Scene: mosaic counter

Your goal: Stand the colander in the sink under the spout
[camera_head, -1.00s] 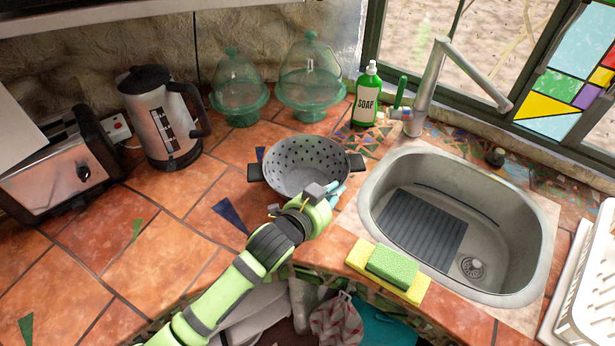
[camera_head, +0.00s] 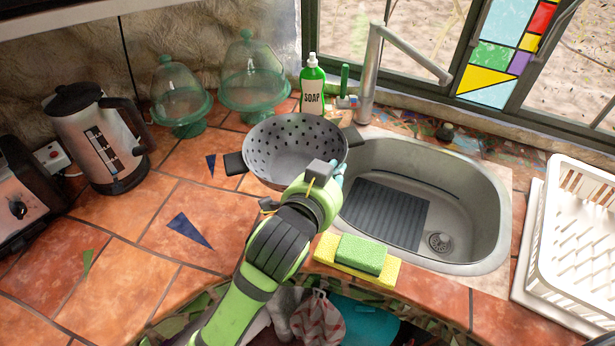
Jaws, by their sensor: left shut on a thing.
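The grey colander (camera_head: 283,150), perforated and with dark side handles, is roughly upright above the tiled counter, left of the sink. It looks raised off the counter. My left gripper (camera_head: 332,178) is shut on its near right rim; the fingertips are partly hidden by my wrist. The sink (camera_head: 480,185) is a steel basin with a grey ribbed mat (camera_head: 386,212) and a drain at its right. The colander's right side reaches the sink's left edge. The spout (camera_head: 412,52) angles from the tap over the back of the sink. My right gripper is not in view.
A green soap bottle (camera_head: 312,88) and a green-handled brush (camera_head: 345,85) stand behind the colander, left of the tap. Sponges (camera_head: 360,254) lie at the sink's front edge. A white dish rack (camera_head: 575,230) is at right. Glass-domed stands, a kettle (camera_head: 100,140) and a toaster are left.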

